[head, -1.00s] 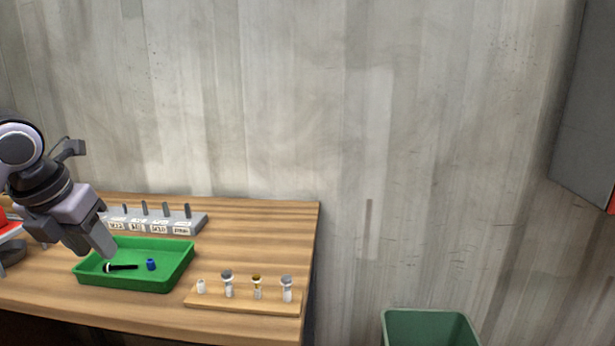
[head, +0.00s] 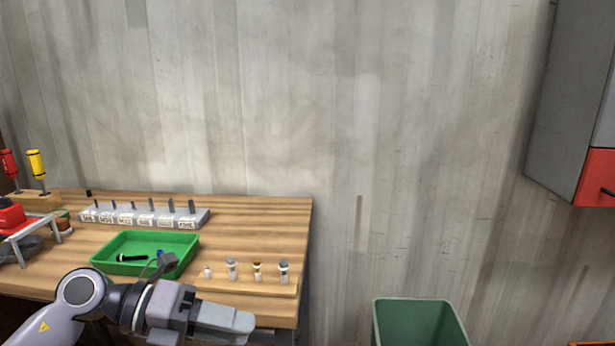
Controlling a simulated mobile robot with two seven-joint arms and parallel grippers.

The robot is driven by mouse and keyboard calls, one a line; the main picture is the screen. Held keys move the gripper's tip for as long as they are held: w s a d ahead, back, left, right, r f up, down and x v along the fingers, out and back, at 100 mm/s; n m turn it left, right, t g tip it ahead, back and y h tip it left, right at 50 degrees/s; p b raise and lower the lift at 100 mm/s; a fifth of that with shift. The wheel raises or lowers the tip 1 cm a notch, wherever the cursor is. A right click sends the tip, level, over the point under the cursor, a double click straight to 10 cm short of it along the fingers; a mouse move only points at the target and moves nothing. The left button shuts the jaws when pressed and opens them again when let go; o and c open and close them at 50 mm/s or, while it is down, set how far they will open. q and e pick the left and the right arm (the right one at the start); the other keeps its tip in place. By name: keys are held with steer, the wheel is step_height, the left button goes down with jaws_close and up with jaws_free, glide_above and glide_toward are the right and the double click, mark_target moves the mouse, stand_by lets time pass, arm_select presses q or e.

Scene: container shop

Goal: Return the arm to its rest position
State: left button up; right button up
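My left arm comes in at the lower left of the head view. Its gripper (head: 226,318) points right, low in front of the wooden bench (head: 258,215) and its front edge. The fingers show from the side as one pale shape, so I cannot tell whether they are open or shut. No held object shows. My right gripper is not in view.
A green tray (head: 187,245) holds a black tool (head: 132,258) and a blue piece (head: 161,253), partly hidden. A labelled grey rack (head: 150,218) stands behind it. Several small fittings stand on a wooden board (head: 285,289). A green bin (head: 420,322) stands right of the bench.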

arm_select(q)
steer(key=s+a+f+n+t+y+p, duration=0.1)
steer(key=s+a+f+n+t+y, duration=0.15)
steer(key=f+n+t, duration=0.6)
steer(key=s+a+f+n+t+y+p, duration=0.1)
steer(key=a+f+n+y, duration=0.25)
steer(key=n, duration=0.95)
steer(key=s+a+f+n+t+y+p, duration=0.15)
steer(key=a+f+n+t+y, duration=0.3)
steer(key=n, duration=0.65)
steer(key=s+f+n+g+y, duration=0.1)
steer(key=s+f+n+g, duration=0.3)
steer(key=s+f, duration=0.6)
steer(key=shift+d+f+g, duration=0.25)
steer(key=shift+d+g, duration=0.05)
steer(key=shift+d, duration=0.15)
steer(key=shift+y, duration=0.25)
